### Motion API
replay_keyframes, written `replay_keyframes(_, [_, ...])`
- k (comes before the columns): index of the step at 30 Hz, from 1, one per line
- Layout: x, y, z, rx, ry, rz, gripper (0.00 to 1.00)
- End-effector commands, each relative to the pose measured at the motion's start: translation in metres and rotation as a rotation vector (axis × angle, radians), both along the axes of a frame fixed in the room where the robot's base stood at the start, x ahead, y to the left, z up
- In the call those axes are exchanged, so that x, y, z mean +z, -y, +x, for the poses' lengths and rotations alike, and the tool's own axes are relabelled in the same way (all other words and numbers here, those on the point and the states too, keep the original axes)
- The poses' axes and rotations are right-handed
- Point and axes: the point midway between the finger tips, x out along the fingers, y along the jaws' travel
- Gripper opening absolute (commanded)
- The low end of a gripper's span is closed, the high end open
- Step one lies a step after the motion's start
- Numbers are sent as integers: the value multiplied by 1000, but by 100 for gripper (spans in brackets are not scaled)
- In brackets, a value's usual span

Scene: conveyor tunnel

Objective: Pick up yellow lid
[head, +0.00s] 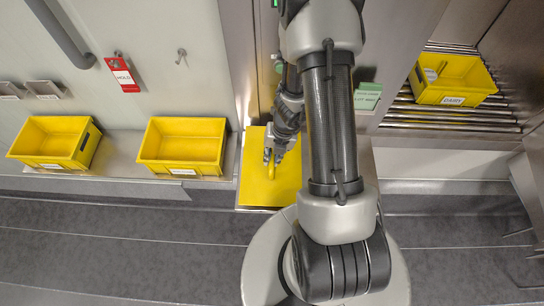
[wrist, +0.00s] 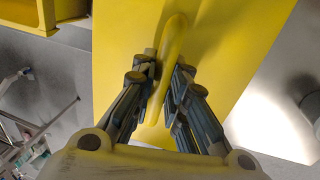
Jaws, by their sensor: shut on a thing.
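The yellow lid (head: 258,190) is a flat panel with a raised loop handle, in the middle of the head view, beside the shelf with the yellow bins. My gripper (head: 274,158) reaches down to it. In the wrist view the lid (wrist: 110,65) fills the middle, and my gripper (wrist: 166,88) has its fingers on both sides of the yellow handle (wrist: 172,50), shut on it. My arm hides part of the lid's right side in the head view. I cannot tell whether the lid is raised off its support.
Two empty yellow bins, one at far left (head: 48,162) and one nearer the lid (head: 182,170), stand on the shelf. Another yellow bin (head: 455,98) with something pale inside sits on rollers (head: 460,121) at right. A red tag (head: 122,76) hangs on the wall. The grey floor in front looks clear.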

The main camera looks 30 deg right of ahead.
Motion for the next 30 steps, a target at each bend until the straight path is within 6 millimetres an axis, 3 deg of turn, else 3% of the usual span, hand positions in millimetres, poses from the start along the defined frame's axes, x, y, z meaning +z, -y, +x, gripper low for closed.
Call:
replay_keyframes(1, [21,0,1,0,3,-1,0])
replay_keyframes(6, [67,0,1,0,4,-1,0])
replay_keyframes(15, [131,0,1,1,2,-1,0])
replay_keyframes(21, [152,0,0,1,2,0,0])
replay_keyframes(30, [158,0,0,0,0,0,0])
